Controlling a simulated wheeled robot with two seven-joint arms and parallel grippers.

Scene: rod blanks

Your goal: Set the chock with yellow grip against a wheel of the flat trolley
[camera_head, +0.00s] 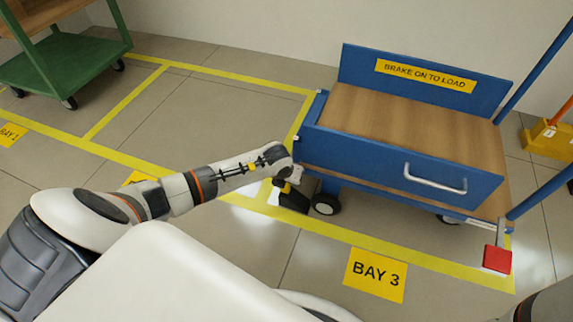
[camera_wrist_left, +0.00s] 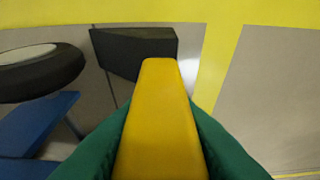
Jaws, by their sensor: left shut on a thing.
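The chock (camera_head: 293,199) is a black wedge with a yellow grip. It is at the floor by the near left corner of the blue flat trolley (camera_head: 400,166), just left of a black-tyred wheel (camera_head: 325,205). My left gripper (camera_head: 284,182) is shut on the yellow grip, from above. In the left wrist view the grip (camera_wrist_left: 160,120) lies between green fingers, with the black wedge (camera_wrist_left: 135,50) beyond. The wheel (camera_wrist_left: 40,70) is beside the wedge with a narrow gap showing. I cannot tell whether the wedge rests fully on the floor. My right gripper is out of view.
A red pad (camera_head: 497,259) hangs at the trolley's near right corner. A yellow "BAY 3" plate (camera_head: 376,274) and yellow lines mark the floor. A green trolley (camera_head: 62,68) stands far left, and a yellow object (camera_head: 546,140) stands at right. Floor left of the trolley is clear.

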